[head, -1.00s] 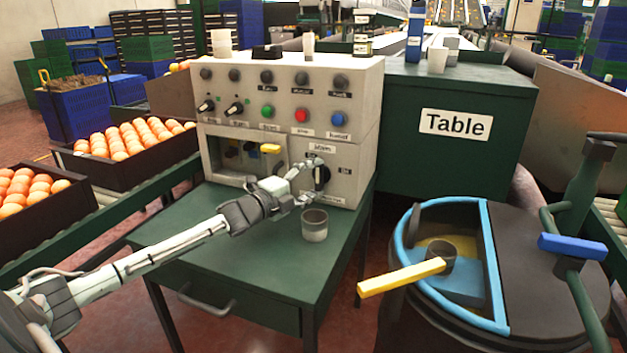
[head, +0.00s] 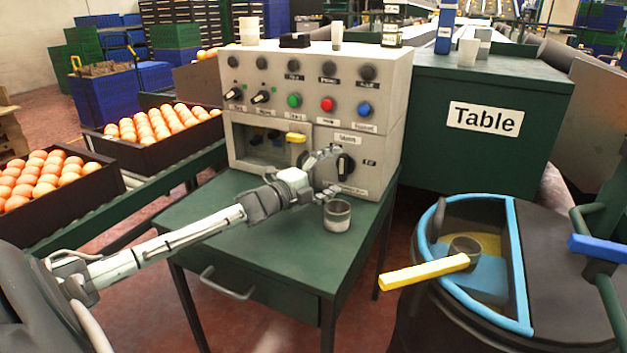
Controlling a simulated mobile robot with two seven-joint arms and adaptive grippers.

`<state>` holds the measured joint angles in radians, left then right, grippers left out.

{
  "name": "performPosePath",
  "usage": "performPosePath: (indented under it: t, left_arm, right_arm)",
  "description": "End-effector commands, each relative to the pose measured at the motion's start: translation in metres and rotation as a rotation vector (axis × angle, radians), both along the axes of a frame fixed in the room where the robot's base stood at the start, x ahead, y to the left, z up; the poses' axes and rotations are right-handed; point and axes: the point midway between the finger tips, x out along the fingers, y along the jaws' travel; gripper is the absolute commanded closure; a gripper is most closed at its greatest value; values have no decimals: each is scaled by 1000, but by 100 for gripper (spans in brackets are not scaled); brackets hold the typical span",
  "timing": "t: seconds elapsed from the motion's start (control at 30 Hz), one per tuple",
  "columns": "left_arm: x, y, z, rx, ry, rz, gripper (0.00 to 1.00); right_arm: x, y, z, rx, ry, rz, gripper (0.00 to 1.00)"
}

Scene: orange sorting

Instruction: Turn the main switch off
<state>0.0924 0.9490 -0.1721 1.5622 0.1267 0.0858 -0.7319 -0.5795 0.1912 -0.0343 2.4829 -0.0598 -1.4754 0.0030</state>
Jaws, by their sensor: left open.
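The control box (head: 385,125) stands on a green table (head: 290,255). Its main switch, a large black rotary knob (head: 346,166), is on the lower right of the front face, with a label above and another below. My left gripper (head: 328,172) is open just to the left of the knob. One finger is above and the other below the knob's height. Whether a finger touches the knob cannot be told. The knob's left edge is close to the fingers, and its exact pointer position is hard to read. My right gripper is not in view.
A grey cup (head: 337,216) stands on the table just below the gripper. A yellow handle (head: 295,138) juts from the box's window left of the knob. Crates of oranges (head: 150,155) lie at left. A black bin with a blue rim (head: 516,270) stands at right.

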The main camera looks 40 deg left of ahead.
Motion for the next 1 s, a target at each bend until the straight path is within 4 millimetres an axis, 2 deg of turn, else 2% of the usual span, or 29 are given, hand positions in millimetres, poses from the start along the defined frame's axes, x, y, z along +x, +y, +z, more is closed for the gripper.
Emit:
performPosePath:
  t: [0.3,0.53,0.7,1.0]
  left_arm:
    - [-54,8,-2,-1,4,-1,17]
    - [-87,13,-2,-1,3,0,17]
    - [-100,16,-1,-1,1,0,17]
    - [-104,16,1,0,-1,0,17]
  right_arm:
    - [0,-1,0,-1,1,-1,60]
    - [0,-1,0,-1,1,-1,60]
    - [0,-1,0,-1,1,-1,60]
    - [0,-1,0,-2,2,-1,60]
